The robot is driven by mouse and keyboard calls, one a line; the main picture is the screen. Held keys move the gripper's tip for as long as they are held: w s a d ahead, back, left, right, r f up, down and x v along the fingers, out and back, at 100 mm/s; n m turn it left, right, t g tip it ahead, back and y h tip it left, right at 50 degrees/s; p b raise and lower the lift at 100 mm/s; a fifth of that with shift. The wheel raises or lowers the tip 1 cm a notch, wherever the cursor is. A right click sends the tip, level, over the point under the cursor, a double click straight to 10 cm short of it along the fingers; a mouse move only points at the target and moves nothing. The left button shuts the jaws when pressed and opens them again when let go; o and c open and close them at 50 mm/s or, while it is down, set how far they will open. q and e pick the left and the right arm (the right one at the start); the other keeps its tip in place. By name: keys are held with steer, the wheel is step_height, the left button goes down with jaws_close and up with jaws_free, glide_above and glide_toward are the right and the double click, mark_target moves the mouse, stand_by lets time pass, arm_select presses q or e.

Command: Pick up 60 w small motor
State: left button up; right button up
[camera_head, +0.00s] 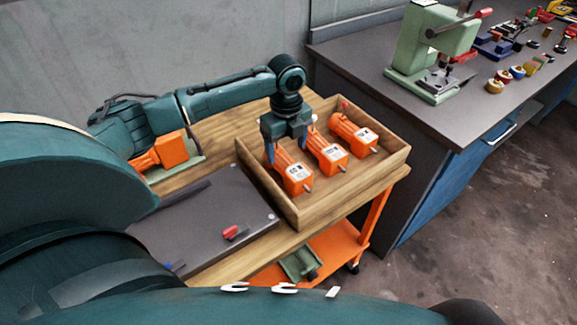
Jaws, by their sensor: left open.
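Three orange motors lie side by side in a wooden tray (262,192) on the wooden table: a left motor (294,176), a middle motor (328,153) and a right motor (354,134). Each has a white label and a short shaft; I cannot read which is the 60 w one. My left gripper (287,150) points down over the tray, its fingers apart around the back part of the left motor. Whether the fingers touch it I cannot tell. The gripper hides the rear of the left motor and part of the middle one. My right gripper is not in view.
A dark flat plate (205,225) with a small red part lies left of the tray. A grey workbench (440,105) with a green press (432,50) stands to the right. The tray's walls surround the motors.

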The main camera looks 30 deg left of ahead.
mark_target(288, 161)
arm_select(q)
steer(key=shift+w+f, duration=0.2)
steer(key=shift+f, duration=3.35)
steer(key=shift+c, duration=0.4)
jaws_close()
steer(key=shift+w+r+p, duration=0.1)
steer(key=shift+r+p, duration=0.05)
steer(key=shift+p, duration=0.15)
